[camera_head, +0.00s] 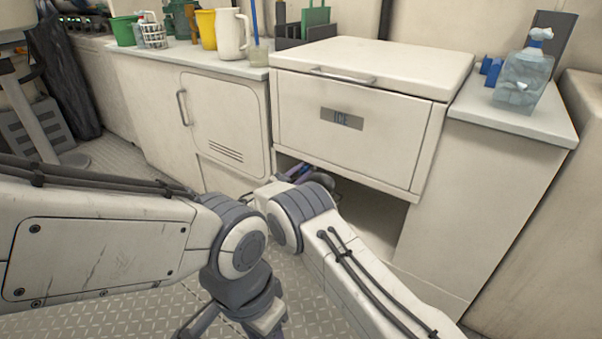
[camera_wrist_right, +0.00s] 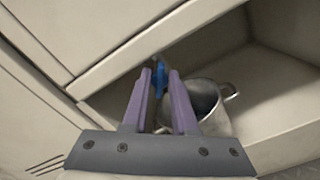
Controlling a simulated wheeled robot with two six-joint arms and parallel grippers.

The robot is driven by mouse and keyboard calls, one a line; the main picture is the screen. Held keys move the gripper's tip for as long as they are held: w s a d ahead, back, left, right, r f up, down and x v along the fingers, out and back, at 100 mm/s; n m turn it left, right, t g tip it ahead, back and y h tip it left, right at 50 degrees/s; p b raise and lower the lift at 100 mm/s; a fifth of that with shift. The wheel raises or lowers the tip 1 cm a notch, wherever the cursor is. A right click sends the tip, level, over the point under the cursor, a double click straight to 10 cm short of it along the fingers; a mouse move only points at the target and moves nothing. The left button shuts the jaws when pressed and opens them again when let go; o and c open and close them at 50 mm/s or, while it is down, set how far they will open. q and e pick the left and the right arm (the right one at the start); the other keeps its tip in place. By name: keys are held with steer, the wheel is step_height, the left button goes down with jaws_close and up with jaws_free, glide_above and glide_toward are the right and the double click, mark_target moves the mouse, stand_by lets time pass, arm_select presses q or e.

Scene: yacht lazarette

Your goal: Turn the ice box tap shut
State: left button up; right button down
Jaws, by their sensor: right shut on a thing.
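The ice box (camera_head: 345,118) is a cream cabinet unit with an "ICE" plate on its front and an open recess below. The blue tap handle (camera_wrist_right: 160,68) shows in the right wrist view at the upper edge of the recess. My right gripper (camera_wrist_right: 160,73) reaches under the ice box front, its purple fingers shut on the blue tap handle. In the head view my right gripper (camera_head: 300,171) is small and partly hidden by my own wrist. The tap's body is mostly hidden. My left arm hangs at the lower left, and its fingers are not clear.
A metal pot (camera_wrist_right: 207,104) stands in the recess, below and right of the fingers. A louvred locker door (camera_head: 222,120) is left of the recess. A clear container (camera_head: 523,78) stands on the right counter (camera_head: 515,118). A white jug (camera_head: 231,34) stands on the left counter.

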steer(key=shift+s, duration=0.1)
stand_by(0.3)
steer(key=c, duration=0.7)
jaws_free()
